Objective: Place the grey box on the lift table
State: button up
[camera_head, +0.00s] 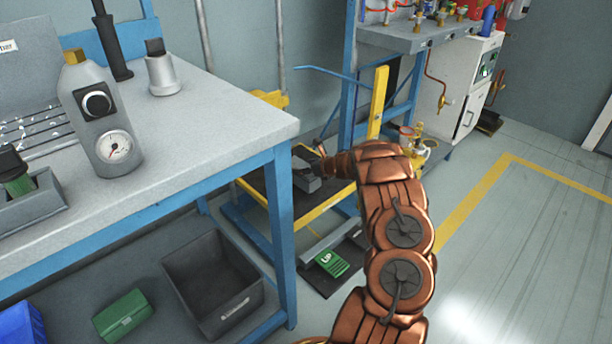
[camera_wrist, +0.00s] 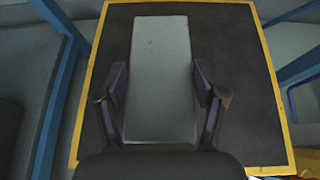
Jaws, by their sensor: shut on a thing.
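The grey box (camera_wrist: 160,60) is a long, plain block between the two fingers of my gripper (camera_wrist: 161,82), which is shut on it. In the wrist view the box lies within the outline of the lift table's (camera_wrist: 237,50) dark top with its yellow rim. In the head view the lift table (camera_head: 325,207) stands low behind the workbench, and the grey box (camera_head: 308,183) shows over its top at the end of my arm. My gripper (camera_head: 306,169) is small and partly hidden there. I cannot tell whether the box touches the table top.
The workbench (camera_head: 215,110) with its blue leg is close on the left. A dark open bin (camera_head: 212,285) and a green box (camera_head: 122,315) are below it. A green "UP" pedal (camera_head: 332,263) lies at the lift table's foot. The floor (camera_head: 530,250) at right is clear.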

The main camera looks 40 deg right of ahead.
jog(key=shift+w+d, duration=0.15)
jog(key=shift+f+b, duration=0.8)
jog(key=shift+f, duration=0.95)
jog(key=o, duration=1.8)
jog(key=shift+f, duration=0.1)
jog(key=p+v, duration=0.2)
jog(key=v, duration=1)
jog(key=shift+r+p, duration=0.25)
jog(key=shift+p, duration=0.1)
